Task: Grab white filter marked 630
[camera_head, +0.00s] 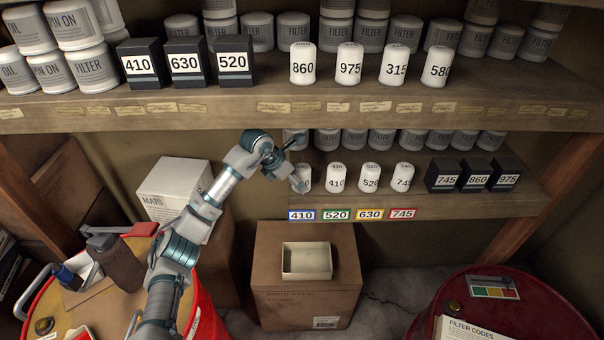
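White filters stand in a row on the lower shelf. The leftmost one (305,178) is partly hidden by my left gripper (296,165); only the end of its number, ending in 0, shows. To its right stand white filters marked 410 (337,178), 520 (370,178) and one starting with 74 (403,177). My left gripper is at the left side of the leftmost filter, its fingers spread, one high and one low near it. Whether it touches the filter I cannot tell. A black box marked 630 (186,63) stands on the upper shelf. My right gripper is not in view.
The upper shelf (330,108) holds white filters 860, 975, 315 and 580, and grey cans. Black boxes (473,177) stand right on the lower shelf. Below are a cardboard box (306,300) with an open tray (306,247) and red drums (510,310).

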